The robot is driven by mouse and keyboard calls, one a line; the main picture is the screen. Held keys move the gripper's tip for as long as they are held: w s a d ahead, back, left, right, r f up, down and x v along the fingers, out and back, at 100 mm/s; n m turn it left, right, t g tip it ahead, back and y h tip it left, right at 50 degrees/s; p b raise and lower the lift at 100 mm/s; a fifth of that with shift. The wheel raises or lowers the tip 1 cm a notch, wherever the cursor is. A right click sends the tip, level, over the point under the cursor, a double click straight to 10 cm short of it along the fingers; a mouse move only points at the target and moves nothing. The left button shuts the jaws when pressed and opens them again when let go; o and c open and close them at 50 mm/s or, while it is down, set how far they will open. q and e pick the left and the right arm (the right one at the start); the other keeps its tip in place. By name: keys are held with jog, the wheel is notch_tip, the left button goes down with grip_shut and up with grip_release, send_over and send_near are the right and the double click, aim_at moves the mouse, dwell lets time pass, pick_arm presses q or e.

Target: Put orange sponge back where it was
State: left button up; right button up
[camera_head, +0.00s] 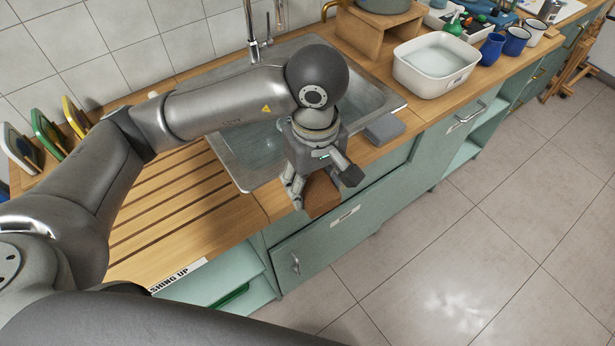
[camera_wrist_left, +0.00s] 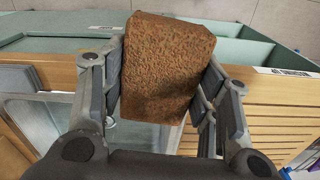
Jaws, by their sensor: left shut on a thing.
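The orange sponge (camera_wrist_left: 165,65) is a rough, rust-brown block between the two fingers of my left gripper (camera_wrist_left: 168,90) in the wrist view. The fingers touch it on both sides. In the head view the sponge (camera_head: 321,194) hangs below my left gripper (camera_head: 320,182), by the front edge of the sink and counter, above the front of the teal cabinet. A grey block (camera_head: 384,129), perhaps another sponge, lies on the counter edge right of the sink. My right gripper is not in view.
The metal sink (camera_head: 250,165) lies behind and below my left arm, with a tap (camera_head: 256,40) at its back. A white basin (camera_head: 436,65) stands on the counter to the right, near blue mugs (camera_head: 492,48). The grooved wooden drainboard (camera_head: 170,215) on the left is mostly clear.

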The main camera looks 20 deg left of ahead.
pick_arm(q)
jog(key=shift+d+n, duration=0.7)
jog(key=shift+w, duration=0.2)
jog(key=w+a+f+p, duration=0.1)
jog(key=w+a+f, duration=0.1)
jog(key=w+f, duration=0.1)
jog(key=w+a+f+p, duration=0.1)
jog(key=w+a+f, duration=0.1)
jog(key=w, duration=0.2)
jog(key=w+a+f+p, duration=0.1)
jog(key=w+a+f, duration=0.1)
jog(key=w+f, duration=0.1)
jog(key=shift+w+a+f+p, duration=0.15)
jog(key=shift+w+f+p, duration=0.25)
jog(key=shift+w, duration=0.1)
jog(key=shift+w+a+f, duration=0.15)
jog(key=shift+w+f, duration=0.1)
jog(key=shift+f, duration=0.05)
jog(key=shift+f+p, duration=0.4)
jog(key=shift+p, duration=0.05)
notch_tip(320, 180, down, 2)
jog(key=shift+w+f+p, duration=0.1)
jog(key=shift+f+p, duration=0.15)
jog(key=shift+p, duration=0.4)
jog(key=shift+a+f, duration=0.1)
